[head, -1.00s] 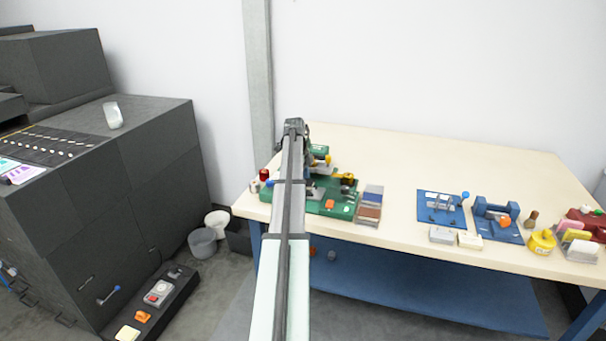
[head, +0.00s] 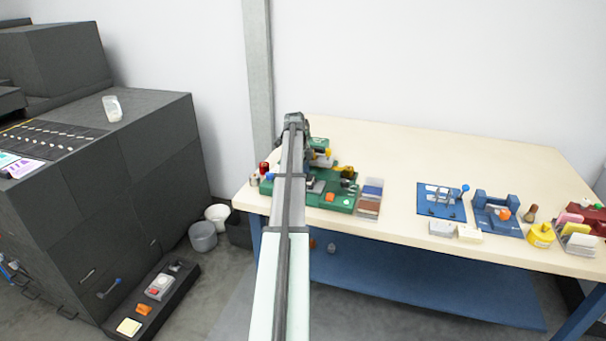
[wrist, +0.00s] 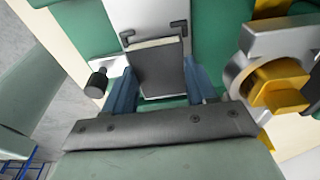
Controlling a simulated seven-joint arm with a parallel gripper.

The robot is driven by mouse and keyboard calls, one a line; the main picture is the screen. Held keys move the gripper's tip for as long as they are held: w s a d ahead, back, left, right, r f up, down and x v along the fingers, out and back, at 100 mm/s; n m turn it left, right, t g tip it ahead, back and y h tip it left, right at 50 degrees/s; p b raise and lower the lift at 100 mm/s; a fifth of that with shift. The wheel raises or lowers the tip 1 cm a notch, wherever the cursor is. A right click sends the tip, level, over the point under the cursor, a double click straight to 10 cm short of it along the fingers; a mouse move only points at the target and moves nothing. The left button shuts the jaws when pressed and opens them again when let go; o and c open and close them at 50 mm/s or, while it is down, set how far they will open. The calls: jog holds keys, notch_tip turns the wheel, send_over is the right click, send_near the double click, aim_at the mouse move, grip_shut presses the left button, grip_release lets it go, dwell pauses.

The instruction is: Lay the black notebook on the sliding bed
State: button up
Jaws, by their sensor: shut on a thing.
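The black notebook (wrist: 160,70) is in the wrist view, between the two blue fingers of my gripper (wrist: 161,78). My gripper is shut on it. Its pale page edge faces the silver sliding bed (wrist: 150,14). The notebook overlaps the bed in this view, between small black corner brackets; I cannot tell whether it touches the bed. The bed belongs to the green machine (head: 338,197), which stands at the left end of the table in the head view. There my arm hides my gripper and the notebook.
A silver ring with a yellow knob (wrist: 277,88) stands close on the right of my gripper. A black knob (wrist: 97,83) is on the left. Blue fixtures (head: 440,201) and a yellow container (head: 541,236) stand farther right on the table (head: 420,150). The table's back is clear.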

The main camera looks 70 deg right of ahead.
jog(key=shift+f, duration=0.6)
dwell(0.6)
jog(key=o, duration=0.7)
jog(key=shift+r, duration=0.1)
notch_tip(320, 180, up, 11)
jog(key=w, duration=0.1)
jog(key=shift+w, duration=0.35)
dwell(0.6)
dwell(0.5)
